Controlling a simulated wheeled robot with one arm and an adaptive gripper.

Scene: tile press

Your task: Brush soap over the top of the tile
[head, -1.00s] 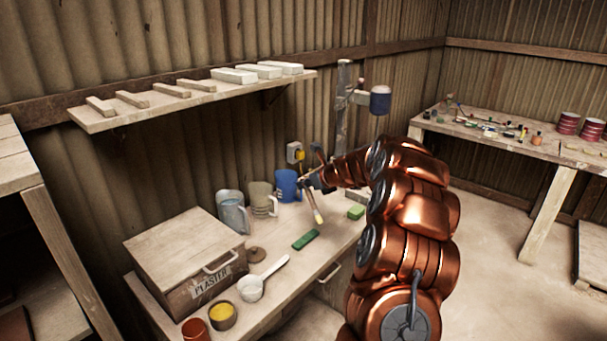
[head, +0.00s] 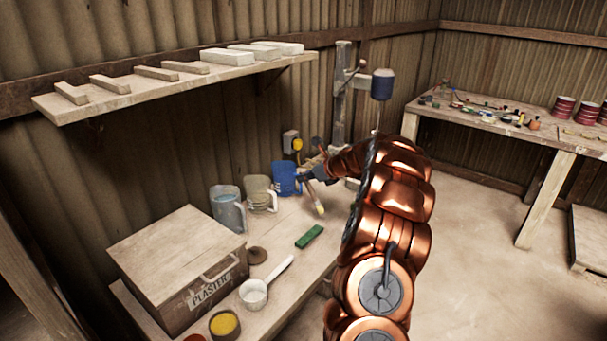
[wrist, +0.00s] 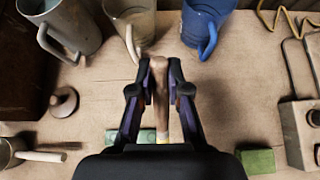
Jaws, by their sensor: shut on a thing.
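My gripper (wrist: 154,90) is shut on a brush with a wooden handle (wrist: 160,82). In the head view the brush's pale bristles (head: 319,209) point down over the bench, beyond the green bar. A second green block (wrist: 257,161) lies to the right. I cannot tell which thing is the tile or which is the soap.
A clear jug (head: 228,210), a beige mug (head: 260,195) and a blue mug (head: 286,179) line the bench's back. The plaster box (head: 178,262), a white scoop (head: 254,293) and a yellow-filled pot (head: 224,323) stand left. A pale block (wrist: 302,130) stands right.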

